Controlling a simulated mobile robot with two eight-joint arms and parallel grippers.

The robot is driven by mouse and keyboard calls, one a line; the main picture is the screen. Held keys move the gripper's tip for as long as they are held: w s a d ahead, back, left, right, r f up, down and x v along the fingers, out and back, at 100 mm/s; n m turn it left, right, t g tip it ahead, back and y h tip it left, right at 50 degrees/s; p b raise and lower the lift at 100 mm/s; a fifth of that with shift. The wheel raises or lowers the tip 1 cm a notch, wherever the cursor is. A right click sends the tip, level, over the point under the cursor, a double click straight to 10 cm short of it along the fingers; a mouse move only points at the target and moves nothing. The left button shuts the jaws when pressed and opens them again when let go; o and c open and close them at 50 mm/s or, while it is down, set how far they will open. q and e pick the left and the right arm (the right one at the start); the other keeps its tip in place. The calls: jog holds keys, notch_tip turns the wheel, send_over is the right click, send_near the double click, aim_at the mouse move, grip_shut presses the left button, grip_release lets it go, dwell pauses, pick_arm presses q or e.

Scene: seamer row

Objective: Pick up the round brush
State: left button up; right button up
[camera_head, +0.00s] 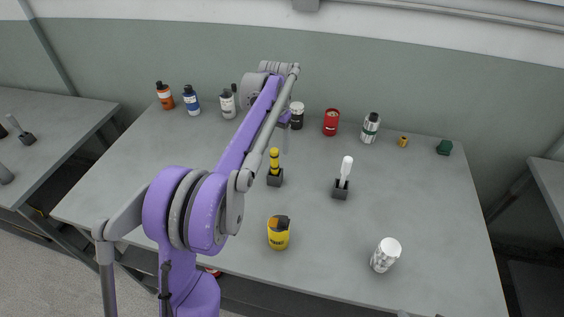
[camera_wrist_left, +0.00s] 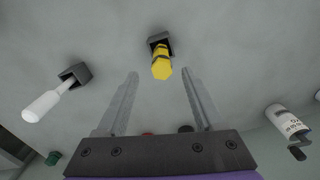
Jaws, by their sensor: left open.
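A yellow handle with dark bands (camera_head: 274,160) stands upright in a dark block holder (camera_head: 275,180) near the table's middle. A white handle (camera_head: 345,168) stands in a similar holder (camera_head: 340,192) to its right. Bristles are hidden, so I cannot tell which is the round brush. My left gripper (camera_head: 286,136) is open and empty, above and just behind the yellow handle, partly hidden by my arm. In the left wrist view, the yellow handle (camera_wrist_left: 161,66) lies centred between and beyond the fingertips (camera_wrist_left: 160,76); the white handle (camera_wrist_left: 45,107) is at left. My right gripper is not in view.
Along the table's (camera_head: 150,165) back stand several bottles, a red can (camera_head: 331,122), a small brass cylinder (camera_head: 403,142) and a green block (camera_head: 444,147). The right side is mostly clear.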

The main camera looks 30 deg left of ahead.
aim_at(275, 164)
pick_arm(q)
jog(key=f, duration=0.9)
jog(key=shift+s+a, duration=0.1)
jog(key=shift+s, duration=0.15)
jog(key=shift+r, duration=0.1)
grip_shut()
